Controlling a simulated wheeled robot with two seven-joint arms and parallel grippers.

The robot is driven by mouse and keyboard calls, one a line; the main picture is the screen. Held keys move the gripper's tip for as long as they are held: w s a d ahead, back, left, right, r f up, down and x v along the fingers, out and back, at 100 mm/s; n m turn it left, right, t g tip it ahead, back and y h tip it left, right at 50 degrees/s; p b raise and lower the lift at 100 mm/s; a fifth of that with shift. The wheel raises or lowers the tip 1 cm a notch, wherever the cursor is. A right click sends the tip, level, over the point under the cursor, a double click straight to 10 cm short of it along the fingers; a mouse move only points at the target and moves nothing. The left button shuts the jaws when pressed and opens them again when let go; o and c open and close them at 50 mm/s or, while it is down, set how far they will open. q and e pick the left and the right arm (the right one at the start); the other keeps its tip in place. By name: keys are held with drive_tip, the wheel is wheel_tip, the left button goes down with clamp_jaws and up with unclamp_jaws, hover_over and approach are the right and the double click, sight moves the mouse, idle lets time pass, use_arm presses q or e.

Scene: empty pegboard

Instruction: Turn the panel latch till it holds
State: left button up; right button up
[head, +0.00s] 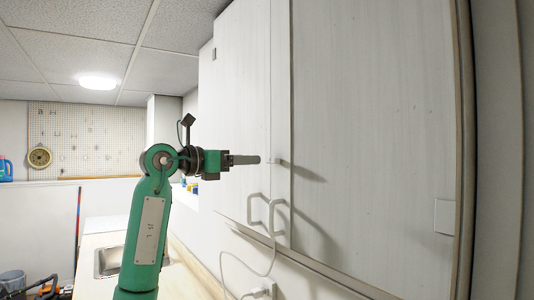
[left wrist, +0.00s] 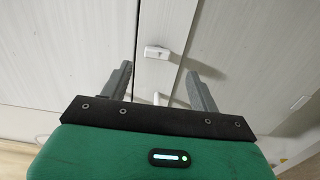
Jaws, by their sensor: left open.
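The panel latch (left wrist: 157,52) is a small white piece on the pale cabinet front, by the seam between two doors. In the head view the latch (head: 279,162) shows as a small knob just right of my fingertips. My left gripper (head: 258,160) points right at it, with a short gap. In the left wrist view my left gripper (left wrist: 158,74) is open and empty, its two grey fingers spread either side of the latch's line, with the latch beyond the tips. My right gripper is in neither view.
Two white door handles (head: 254,208) (head: 278,216) stick out from the cabinet doors (head: 370,130) below the latch. A white cord runs to a wall outlet (head: 264,290) under the cabinet. A counter with a sink (head: 108,262) lies below my arm. A pegboard (head: 85,140) hangs on the far wall.

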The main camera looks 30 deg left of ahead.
sight(270, 160)
use_arm(q)
drive_tip(key=p+x, duration=0.2)
drive_tip(key=x, duration=0.5)
drive_tip(key=shift+w+a+p, duration=0.1)
drive_tip(key=shift+p, duration=0.2)
drive_tip(key=shift+w, duration=0.35)
drive_tip(key=shift+f, duration=0.1)
drive_tip(key=shift+c, duration=0.4)
drive_tip(key=c, duration=0.9)
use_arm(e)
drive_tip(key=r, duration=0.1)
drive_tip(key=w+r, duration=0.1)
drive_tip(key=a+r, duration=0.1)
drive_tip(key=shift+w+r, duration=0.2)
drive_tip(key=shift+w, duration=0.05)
